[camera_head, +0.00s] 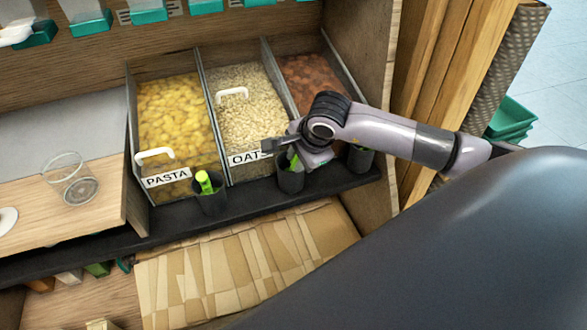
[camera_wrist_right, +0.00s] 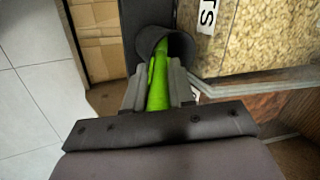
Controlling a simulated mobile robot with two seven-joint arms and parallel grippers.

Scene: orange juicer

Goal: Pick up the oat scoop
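The oat scoop's green handle (camera_wrist_right: 158,82) stands in a dark cup (camera_wrist_right: 181,43) in the right wrist view. In the head view a bit of the green handle (camera_head: 293,161) shows at the cup (camera_head: 290,179) in front of the bin labelled OATS (camera_head: 250,100). My right gripper (camera_wrist_right: 157,78) is at the cup, with one finger on each side of the handle. The fingers sit close against it and look shut on it. The scoop's lower end is hidden in the cup. My left gripper is not in view.
A second green handle (camera_head: 204,181) stands in a cup by the PASTA bin (camera_head: 177,115). Another dark cup (camera_head: 360,157) is right of my gripper. Metal dividers and a wooden side wall (camera_head: 362,45) border the bins. A clear glass (camera_head: 72,178) is at left.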

